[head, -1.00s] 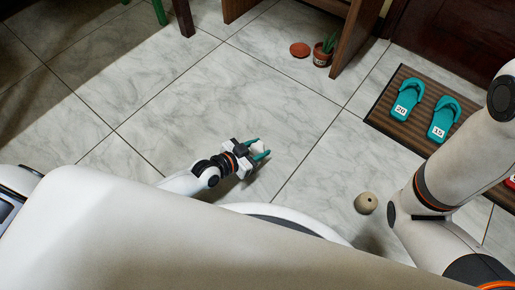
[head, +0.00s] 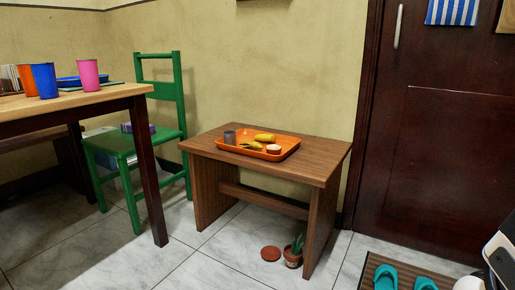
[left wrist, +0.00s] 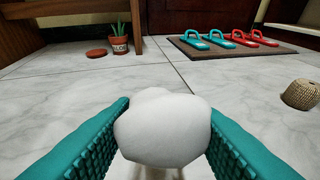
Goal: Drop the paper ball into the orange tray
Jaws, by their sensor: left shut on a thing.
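The white paper ball (left wrist: 162,128) is held between the teal fingers of my left gripper (left wrist: 165,140), low over the tiled floor in the left wrist view. My left gripper is shut on it. The orange tray (head: 283,153) rests on the small brown wooden table in the head view. My right gripper is not in view; only a bit of my right arm shows at the right edge of the head view.
A potted plant (head: 293,252) and a terracotta disc (head: 270,253) are on the floor by the small table (head: 322,165). A green chair (head: 160,130) and a taller table (head: 130,93) stand left. Sandals lie on a mat (left wrist: 215,52). A beige round object (left wrist: 301,94) is at right.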

